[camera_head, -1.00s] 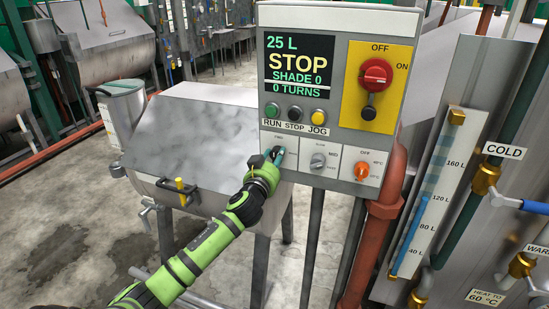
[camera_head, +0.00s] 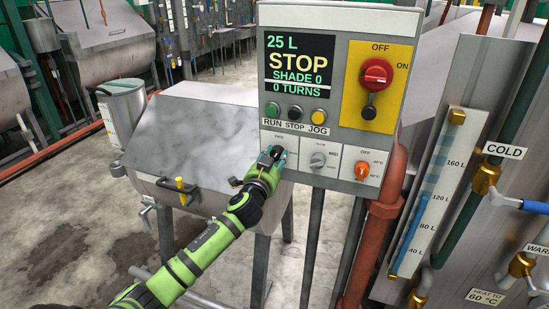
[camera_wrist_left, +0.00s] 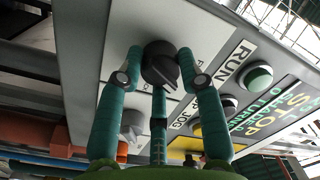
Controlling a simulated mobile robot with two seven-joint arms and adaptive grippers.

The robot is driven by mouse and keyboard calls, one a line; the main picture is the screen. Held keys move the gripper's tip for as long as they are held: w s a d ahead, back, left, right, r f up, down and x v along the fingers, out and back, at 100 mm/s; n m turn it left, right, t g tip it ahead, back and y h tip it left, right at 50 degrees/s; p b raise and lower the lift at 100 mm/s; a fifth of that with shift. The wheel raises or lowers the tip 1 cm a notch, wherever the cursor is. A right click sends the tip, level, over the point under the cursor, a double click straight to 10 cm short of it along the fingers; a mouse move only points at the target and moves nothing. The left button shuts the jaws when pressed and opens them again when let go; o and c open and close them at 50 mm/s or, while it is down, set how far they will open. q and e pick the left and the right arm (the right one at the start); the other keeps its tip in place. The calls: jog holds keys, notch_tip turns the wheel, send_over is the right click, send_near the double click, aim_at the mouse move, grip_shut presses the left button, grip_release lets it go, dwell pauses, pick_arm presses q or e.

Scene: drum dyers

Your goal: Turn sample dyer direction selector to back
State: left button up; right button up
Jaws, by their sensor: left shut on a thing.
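The direction selector is a round dark knob (camera_wrist_left: 160,66) at the lower left of the grey control panel (camera_head: 328,25). In the left wrist view it sits between two teal fingers, with a pale line on its face. A label starting with F is beside it, partly hidden by a finger. My left gripper (camera_head: 272,156) is shut on this knob, and its fingers cover most of it in the head view. I cannot tell which label the knob points at. The display (camera_head: 298,65) reads STOP, 25 L, SHADE 0 and 0 TURNS. My right gripper is not in view.
Beside the selector are a grey knob (camera_head: 318,160) and an orange knob (camera_head: 362,171). Above are the green, black and yellow buttons, and a red rotary switch (camera_head: 376,74). A metal dyer drum (camera_head: 195,130) stands left of the panel; a red pipe (camera_head: 385,210) runs below it.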

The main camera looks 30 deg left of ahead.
pick_arm(q)
jog(key=m, duration=0.6)
jog(key=shift+r+m+t+p, duration=0.3)
jog(key=shift+m, duration=0.1)
jog(key=m+p, duration=0.1)
jog(key=m, duration=0.5)
jog(key=shift+h, duration=0.4)
jog(key=shift+a+f, duration=0.1)
jog(key=o, duration=1.1)
jog(key=shift+c, duration=0.2)
jog(key=shift+o, duration=0.4)
jog(key=shift+w+f, duration=0.1)
jog(key=v, duration=1.2)
